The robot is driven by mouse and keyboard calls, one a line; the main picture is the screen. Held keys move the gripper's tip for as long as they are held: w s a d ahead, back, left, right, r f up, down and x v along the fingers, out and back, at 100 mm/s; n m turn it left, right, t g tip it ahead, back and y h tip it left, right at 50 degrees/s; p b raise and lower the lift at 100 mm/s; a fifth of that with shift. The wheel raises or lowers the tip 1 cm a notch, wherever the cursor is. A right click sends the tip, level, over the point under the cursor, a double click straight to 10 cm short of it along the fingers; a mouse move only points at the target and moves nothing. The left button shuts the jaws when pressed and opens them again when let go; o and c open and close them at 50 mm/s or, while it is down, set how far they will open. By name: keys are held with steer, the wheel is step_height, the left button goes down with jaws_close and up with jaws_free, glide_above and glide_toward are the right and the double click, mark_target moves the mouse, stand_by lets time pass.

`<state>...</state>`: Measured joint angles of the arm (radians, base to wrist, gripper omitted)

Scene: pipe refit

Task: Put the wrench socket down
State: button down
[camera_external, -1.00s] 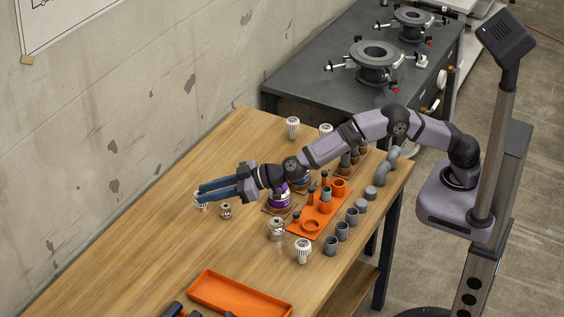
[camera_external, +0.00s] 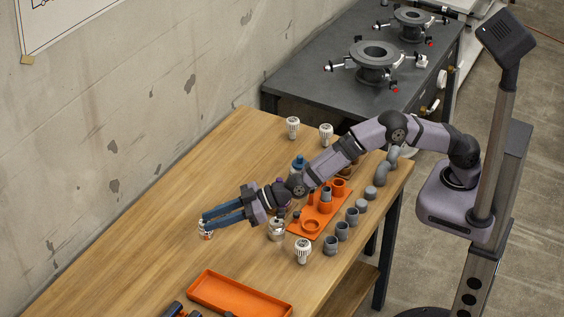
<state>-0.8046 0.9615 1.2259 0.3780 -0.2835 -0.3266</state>
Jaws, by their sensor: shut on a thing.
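My gripper (camera_external: 206,219) reaches out to the left over the wooden table, its blue fingers shut on the wrench socket. The socket (camera_external: 206,233) is a small silvery piece that shows just below the fingertips. Its upper part is hidden by the fingers. It is low over the left part of the table (camera_external: 150,235); I cannot tell whether its bottom touches the wood.
An orange tray (camera_external: 196,291) lies near the front. A silvery round part (camera_external: 277,231) and a white bulb-like part (camera_external: 303,249) stand right of my gripper. An orange holder (camera_external: 297,229) and several grey pipe pieces (camera_external: 342,231) line the right side. The table's left is clear.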

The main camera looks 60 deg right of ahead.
steer(key=shift+f+p, duration=0.85)
steer(key=shift+f, duration=4.1)
steer(key=shift+f+b, duration=0.25)
steer(key=shift+b, duration=0.05)
steer(key=c, duration=1.4)
jaws_free()
steer(key=shift+r+p, duration=0.3)
steer(key=shift+p, duration=0.05)
steer(key=shift+b+v, duration=0.8)
steer(key=shift+v, duration=5.2)
steer(key=shift+o, duration=1.1)
